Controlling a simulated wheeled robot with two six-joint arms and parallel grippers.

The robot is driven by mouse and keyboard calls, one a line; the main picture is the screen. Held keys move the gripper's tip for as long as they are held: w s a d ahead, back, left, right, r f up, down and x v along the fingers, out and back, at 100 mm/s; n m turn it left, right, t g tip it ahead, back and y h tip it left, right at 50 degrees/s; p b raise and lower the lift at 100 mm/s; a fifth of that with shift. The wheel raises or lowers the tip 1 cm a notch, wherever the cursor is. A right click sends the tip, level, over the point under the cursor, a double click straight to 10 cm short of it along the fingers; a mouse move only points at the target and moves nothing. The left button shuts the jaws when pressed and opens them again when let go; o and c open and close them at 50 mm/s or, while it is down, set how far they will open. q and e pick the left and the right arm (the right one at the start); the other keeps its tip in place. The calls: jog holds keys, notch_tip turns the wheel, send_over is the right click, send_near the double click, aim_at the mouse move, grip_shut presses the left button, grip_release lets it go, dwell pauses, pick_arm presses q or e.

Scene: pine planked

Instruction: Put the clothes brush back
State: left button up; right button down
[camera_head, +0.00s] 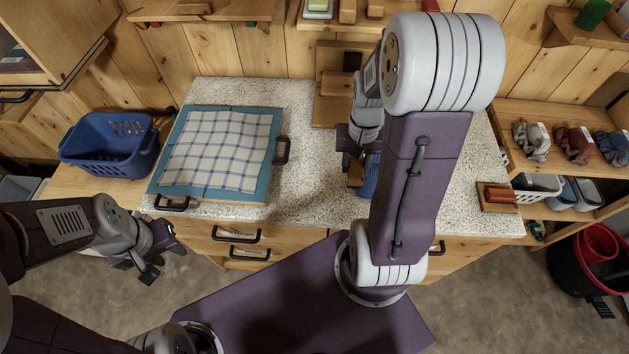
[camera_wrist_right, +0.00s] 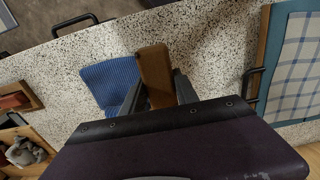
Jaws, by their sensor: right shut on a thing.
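The clothes brush, seen as a brown wooden block (camera_wrist_right: 153,72), is between the fingers of my right gripper (camera_wrist_right: 158,92), which is shut on it above the speckled counter. In the head view the brush (camera_head: 355,174) shows only partly beside my right gripper (camera_head: 352,160), and my right arm hides much around it. Its bristles are not visible. My left gripper (camera_head: 160,262) is empty and open, low in front of the counter's left drawers.
A blue cloth (camera_wrist_right: 110,80) lies beside the brush. A checked cloth on a teal board (camera_head: 218,150) covers the left counter. A blue basket (camera_head: 108,145) stands further left. A wooden stand (camera_head: 330,100) is at the back. A small tray (camera_head: 497,205) with a reddish block sits at right.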

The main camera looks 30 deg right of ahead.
send_over(315, 182)
notch_tip(315, 182, down, 6)
jog(key=shift+s+f+p, duration=0.1)
jog(key=shift+f+p, duration=0.05)
jog(key=shift+p, duration=0.3)
jog(key=shift+f, duration=2.2)
jog(key=c, duration=0.9)
grip_release()
